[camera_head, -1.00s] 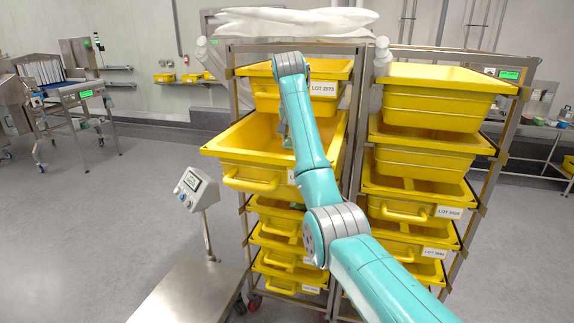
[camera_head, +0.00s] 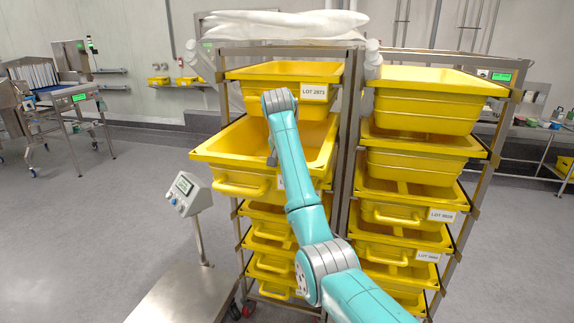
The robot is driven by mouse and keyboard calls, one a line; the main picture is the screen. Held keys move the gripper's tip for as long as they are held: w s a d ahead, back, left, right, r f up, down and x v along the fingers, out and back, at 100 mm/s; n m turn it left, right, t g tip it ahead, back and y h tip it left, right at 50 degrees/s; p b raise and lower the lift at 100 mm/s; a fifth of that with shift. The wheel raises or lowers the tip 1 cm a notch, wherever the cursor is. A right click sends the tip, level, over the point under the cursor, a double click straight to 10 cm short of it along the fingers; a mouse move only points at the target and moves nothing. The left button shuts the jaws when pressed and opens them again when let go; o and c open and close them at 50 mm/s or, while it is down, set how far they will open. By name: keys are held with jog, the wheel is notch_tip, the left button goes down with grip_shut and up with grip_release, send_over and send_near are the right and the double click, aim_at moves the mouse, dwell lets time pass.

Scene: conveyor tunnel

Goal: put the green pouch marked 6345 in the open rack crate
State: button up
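The open rack crate (camera_head: 222,174) is yellow and sticks out from the left rack toward me, below the crate labelled LOT 2873 or similar. My teal arm reaches up over its right part. A small grey piece of my gripper (camera_head: 272,158) shows beside the arm link, over the inside of the open crate. The fingertips are mostly hidden by the arm, so I cannot see whether they are open or shut. I cannot make out the green pouch marked 6345 anywhere. The visible left part of the crate's inside looks empty.
More yellow crates fill the left rack below and the right rack (camera_head: 425,100). A rack post (camera_head: 346,150) stands just right of the open crate. A scale with a display (camera_head: 186,190) stands at the front left. The floor at left is clear.

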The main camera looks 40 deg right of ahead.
jog(key=shift+f, duration=0.5)
jog(key=o, duration=1.7)
jog(key=shift+c, duration=0.2)
